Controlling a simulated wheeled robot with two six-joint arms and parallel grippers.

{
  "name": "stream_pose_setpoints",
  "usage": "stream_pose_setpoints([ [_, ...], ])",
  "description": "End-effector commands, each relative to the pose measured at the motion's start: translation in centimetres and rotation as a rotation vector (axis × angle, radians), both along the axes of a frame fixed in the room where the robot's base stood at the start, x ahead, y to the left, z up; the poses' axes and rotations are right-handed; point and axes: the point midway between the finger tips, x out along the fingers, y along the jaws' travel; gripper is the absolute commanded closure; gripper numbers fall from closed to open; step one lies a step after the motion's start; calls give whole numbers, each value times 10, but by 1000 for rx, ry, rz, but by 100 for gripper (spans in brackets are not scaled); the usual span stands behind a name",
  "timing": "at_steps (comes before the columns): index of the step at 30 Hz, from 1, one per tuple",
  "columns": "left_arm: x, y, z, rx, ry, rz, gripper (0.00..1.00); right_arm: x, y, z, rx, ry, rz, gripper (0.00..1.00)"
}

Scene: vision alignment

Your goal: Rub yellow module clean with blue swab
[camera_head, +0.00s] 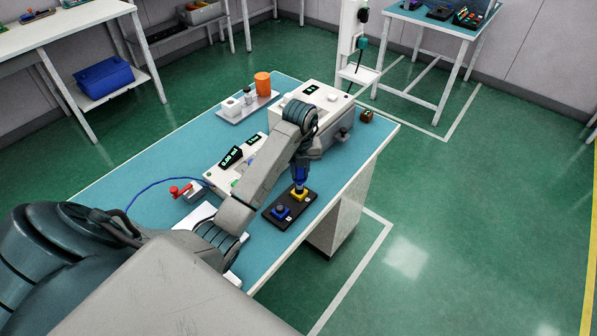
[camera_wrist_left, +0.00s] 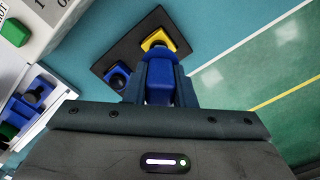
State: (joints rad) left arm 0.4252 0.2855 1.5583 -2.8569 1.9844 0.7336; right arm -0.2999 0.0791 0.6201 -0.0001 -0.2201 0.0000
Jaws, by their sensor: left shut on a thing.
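A yellow module (camera_head: 302,195) sits on a small black board near the front right edge of the blue table. It also shows in the left wrist view (camera_wrist_left: 153,38), partly hidden by the swab. My left gripper (camera_head: 299,171) is shut on a blue swab (camera_wrist_left: 160,78) and holds it pointing down over the yellow module. The swab's tip is at the module; I cannot tell whether they touch. A blue module (camera_head: 281,211) sits beside the yellow one on the black board (camera_head: 270,221). My right gripper is not in view.
Behind the board stand a display box (camera_head: 236,160) and a larger grey instrument (camera_head: 330,100). A red-handled device (camera_head: 182,190) with a blue cable is to the left. A tray (camera_head: 240,112) and an orange cylinder (camera_head: 262,83) are at the back.

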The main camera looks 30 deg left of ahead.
Motion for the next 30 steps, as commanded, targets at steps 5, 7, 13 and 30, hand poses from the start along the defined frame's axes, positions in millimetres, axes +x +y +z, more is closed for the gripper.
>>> stream_pose_setpoints([
  [5,3,0,0,0,1,0,95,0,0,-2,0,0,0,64],
  [7,3,0,0,-1,1,0,95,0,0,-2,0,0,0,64],
  [13,1,0,0,0,1,0,95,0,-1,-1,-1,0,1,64],
  [30,-7,0,-2,-1,1,0,95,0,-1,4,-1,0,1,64],
])
